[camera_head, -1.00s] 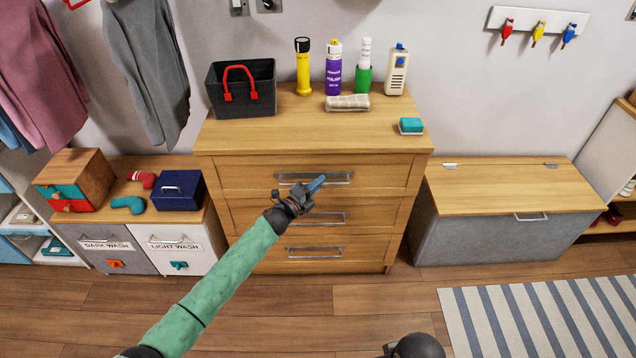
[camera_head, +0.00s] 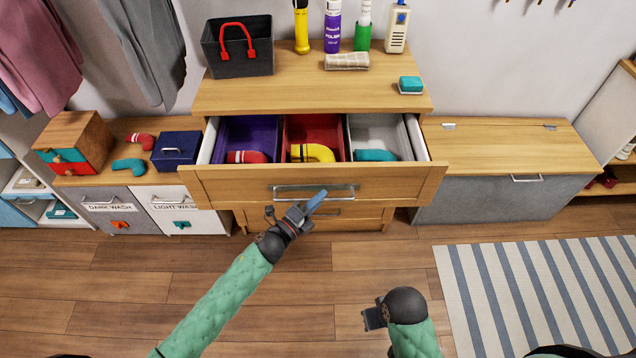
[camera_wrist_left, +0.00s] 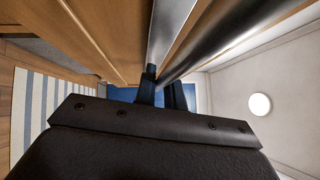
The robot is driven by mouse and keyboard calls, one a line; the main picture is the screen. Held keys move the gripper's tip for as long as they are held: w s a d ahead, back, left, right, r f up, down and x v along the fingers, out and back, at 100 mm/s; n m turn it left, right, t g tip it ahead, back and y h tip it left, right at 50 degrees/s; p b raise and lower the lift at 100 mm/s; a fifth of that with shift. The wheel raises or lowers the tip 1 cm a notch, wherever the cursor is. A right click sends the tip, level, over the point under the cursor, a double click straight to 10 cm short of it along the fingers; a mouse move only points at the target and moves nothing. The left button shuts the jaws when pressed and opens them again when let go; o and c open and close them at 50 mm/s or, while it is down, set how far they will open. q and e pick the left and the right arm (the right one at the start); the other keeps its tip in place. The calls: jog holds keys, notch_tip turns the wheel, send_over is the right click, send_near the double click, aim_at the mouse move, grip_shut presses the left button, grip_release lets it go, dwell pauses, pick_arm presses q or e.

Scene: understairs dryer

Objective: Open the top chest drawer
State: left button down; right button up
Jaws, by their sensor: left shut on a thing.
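The wooden chest (camera_head: 222,95) has its top drawer (camera_head: 230,188) pulled well out. Three compartments show inside: purple, red and white. A red sock-like item (camera_head: 246,157) lies in the purple one, a yellow one (camera_head: 313,152) in the red one and a teal one (camera_head: 375,155) in the white one. My left gripper (camera_head: 314,203) is at the drawer front, shut on its metal bar handle (camera_head: 290,191). In the left wrist view the handle (camera_wrist_left: 205,50) runs between the fingers (camera_wrist_left: 163,92). My right arm (camera_head: 405,308) shows low in the head view; its fingers are not clear.
A basket (camera_head: 238,50), bottles and a sponge (camera_head: 410,85) stand on the chest top. A laundry cabinet (camera_head: 110,222) is at left, a low bench (camera_head: 490,150) at right. A striped rug (camera_head: 530,285) lies at front right. The wooden floor before the drawer is open.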

pick_arm(q)
jog(key=shift+s, duration=1.1)
jog(key=c, duration=1.5)
grip_release()
pick_arm(e)
jog(key=shift+f, duration=0.1)
